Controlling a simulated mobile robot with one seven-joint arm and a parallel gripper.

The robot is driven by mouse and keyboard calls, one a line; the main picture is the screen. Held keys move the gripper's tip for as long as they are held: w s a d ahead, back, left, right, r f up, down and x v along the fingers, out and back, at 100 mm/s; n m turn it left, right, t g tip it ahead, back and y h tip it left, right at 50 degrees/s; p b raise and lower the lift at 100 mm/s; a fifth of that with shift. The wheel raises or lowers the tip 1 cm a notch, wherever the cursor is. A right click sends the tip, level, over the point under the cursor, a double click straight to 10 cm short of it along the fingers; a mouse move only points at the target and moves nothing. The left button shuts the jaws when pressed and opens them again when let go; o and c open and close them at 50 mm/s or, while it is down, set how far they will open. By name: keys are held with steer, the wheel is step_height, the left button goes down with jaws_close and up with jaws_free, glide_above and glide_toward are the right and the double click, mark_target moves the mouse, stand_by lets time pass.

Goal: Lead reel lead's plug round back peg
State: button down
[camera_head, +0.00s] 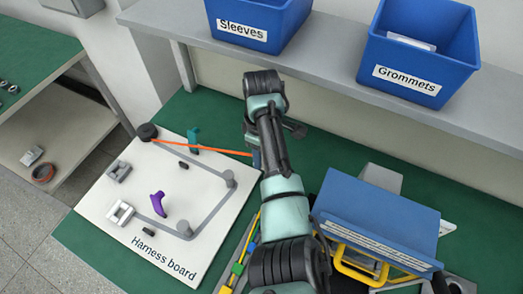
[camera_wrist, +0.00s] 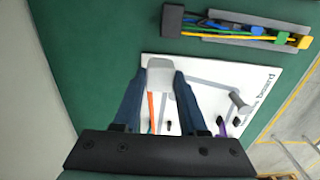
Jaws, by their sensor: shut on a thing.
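The white harness board (camera_head: 112,203) lies on the green bench at the left of the head view. The dark reel (camera_head: 147,132) sits at its far left corner. The orange lead (camera_head: 215,149) runs from the reel to my gripper (camera_head: 255,158), passing on the far side of the back peg (camera_head: 229,178) without wrapping it. In the wrist view my gripper (camera_wrist: 160,82) is shut on a pale grey block, which looks like the plug (camera_wrist: 160,75); the orange lead (camera_wrist: 150,108) trails from it. In the head view my arm hides the plug. The other round peg (camera_head: 184,230) stands nearer.
A blue box (camera_head: 375,220) stands at right. The shelf (camera_head: 330,82) with bins overhangs behind.

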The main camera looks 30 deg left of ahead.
step_height(320, 180, down, 7)
steer(key=b, duration=0.4)
steer(key=shift+f, duration=0.15)
steer(key=shift+s+r+p, duration=0.3)
steer(key=shift+s+p, duration=0.2)
steer(key=shift+p, duration=0.25)
steer(key=s+p, duration=0.6)
steer(key=shift+s+f+p, duration=0.15)
steer(key=shift+f+p, duration=0.1)
steer(key=shift+p, duration=0.15)
steer(key=shift+d, duration=0.1)
steer(key=shift+s+a+p, duration=0.25)
steer(key=shift+s+p, duration=0.9)
steer(key=shift+s, duration=0.25)
steer(key=shift+s+a+p, duration=0.2)
steer(key=shift+s+p, duration=0.95)
steer(key=shift+s, duration=0.2)
